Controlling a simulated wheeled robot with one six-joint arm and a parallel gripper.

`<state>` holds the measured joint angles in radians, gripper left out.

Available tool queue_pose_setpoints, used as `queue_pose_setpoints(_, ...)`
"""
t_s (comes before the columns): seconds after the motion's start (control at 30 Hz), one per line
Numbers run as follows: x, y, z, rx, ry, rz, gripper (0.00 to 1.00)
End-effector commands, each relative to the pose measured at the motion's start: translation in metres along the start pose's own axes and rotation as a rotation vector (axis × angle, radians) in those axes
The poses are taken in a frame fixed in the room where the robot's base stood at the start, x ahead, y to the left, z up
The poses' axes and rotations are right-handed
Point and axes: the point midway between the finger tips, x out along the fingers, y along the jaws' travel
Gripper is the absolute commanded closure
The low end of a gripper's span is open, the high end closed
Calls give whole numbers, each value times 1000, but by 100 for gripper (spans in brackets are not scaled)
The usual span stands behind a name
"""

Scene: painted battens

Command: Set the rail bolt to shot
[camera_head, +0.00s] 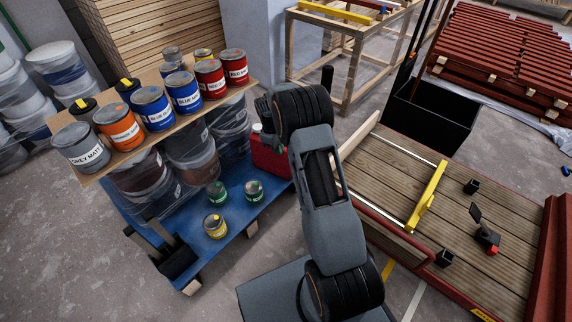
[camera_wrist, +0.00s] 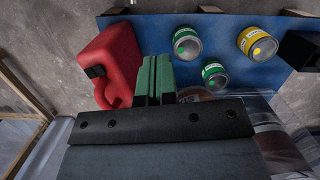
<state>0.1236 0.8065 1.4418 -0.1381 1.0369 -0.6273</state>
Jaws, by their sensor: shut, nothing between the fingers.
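A wooden deck (camera_head: 400,168) with a red frame stands at the right in the head view. On it are a yellow bar (camera_head: 428,195), a thin metal rail (camera_head: 405,152), small black blocks (camera_head: 471,186) and a dark fitting with a red knob (camera_head: 489,247). I cannot tell for sure which of these is the rail bolt, nor its setting. My gripper is at the left of the deck, over the blue cart, apart from these fittings. In the wrist view its green fingers (camera_wrist: 155,65) are together and empty. The deck is not in clear view there.
The blue cart (camera_head: 225,256) carries wrapped drums, small tins (camera_head: 215,226) and a red canister (camera_head: 268,153); the canister also shows in the wrist view (camera_wrist: 115,62). Several paint cans stand on a board above. A black bin (camera_head: 428,118) stands behind the deck.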

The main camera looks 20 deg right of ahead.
Motion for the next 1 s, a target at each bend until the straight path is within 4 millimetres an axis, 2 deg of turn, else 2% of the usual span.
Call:
queue_pose_setpoints(0.57, 103, -1, 0, 0, -3, -2, 100)
queue_pose_setpoints(0.7, 111, 0, 17, 2, -1, -1, 100)
queue_pose_setpoints(1.0, 120, 0, 31, 1, -1, -1, 100)
